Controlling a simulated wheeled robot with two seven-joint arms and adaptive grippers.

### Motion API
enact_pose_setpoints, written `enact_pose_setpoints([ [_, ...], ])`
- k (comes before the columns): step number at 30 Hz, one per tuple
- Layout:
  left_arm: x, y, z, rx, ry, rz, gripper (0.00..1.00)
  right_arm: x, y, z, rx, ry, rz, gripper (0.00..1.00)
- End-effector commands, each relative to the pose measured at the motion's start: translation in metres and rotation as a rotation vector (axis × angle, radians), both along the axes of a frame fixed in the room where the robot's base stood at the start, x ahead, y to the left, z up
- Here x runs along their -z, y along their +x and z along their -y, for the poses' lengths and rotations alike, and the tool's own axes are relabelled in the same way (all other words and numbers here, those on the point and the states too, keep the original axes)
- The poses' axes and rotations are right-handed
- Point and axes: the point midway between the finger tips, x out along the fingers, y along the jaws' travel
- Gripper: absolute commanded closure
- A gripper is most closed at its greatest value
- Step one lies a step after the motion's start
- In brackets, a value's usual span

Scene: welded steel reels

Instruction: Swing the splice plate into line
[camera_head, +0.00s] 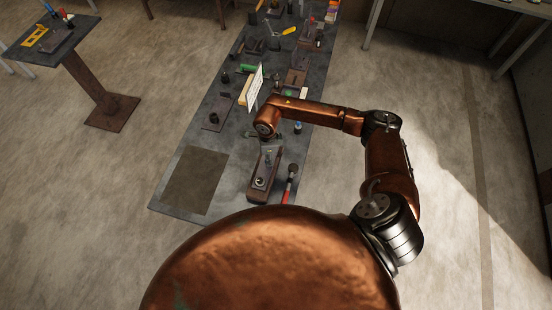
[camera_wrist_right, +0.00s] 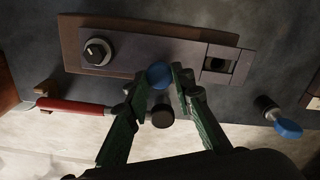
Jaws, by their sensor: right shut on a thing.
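The splice plate (camera_wrist_right: 140,52) is a long grey bar on a brown base (camera_wrist_right: 70,32) in the right wrist view. A round dark nut (camera_wrist_right: 97,50) sits at its left end. At the right end is a square dark opening (camera_wrist_right: 220,65). My right gripper (camera_wrist_right: 166,78) has its green fingers closed around a blue-topped peg (camera_wrist_right: 158,73) at the plate's near edge. In the head view the plate (camera_head: 266,167) lies near the bench's front, below my right wrist; the fingers are hard to make out there. My left gripper is not in view.
A red-handled hammer (camera_head: 288,186) lies close along the plate's right side. A blue-ended tool (camera_wrist_right: 286,128) is near the bench edge. A white card (camera_head: 255,88) stands behind my wrist, with several tools beyond. A dark mat area (camera_head: 195,180) to the left is clear.

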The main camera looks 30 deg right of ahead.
Motion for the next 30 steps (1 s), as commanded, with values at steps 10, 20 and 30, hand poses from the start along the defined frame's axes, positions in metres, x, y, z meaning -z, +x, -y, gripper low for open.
enact_pose_setpoints([
  [10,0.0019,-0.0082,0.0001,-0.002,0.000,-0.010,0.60,-0.0007,0.0014,-0.0030,0.010,0.001,0.001,1.00],
  [20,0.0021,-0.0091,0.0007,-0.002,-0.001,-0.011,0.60,-0.0004,0.0008,-0.0025,0.009,0.001,0.000,0.63],
  [30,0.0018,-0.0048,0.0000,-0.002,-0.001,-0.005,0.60,-0.0021,0.0010,-0.0025,0.008,0.001,0.002,0.60],
])
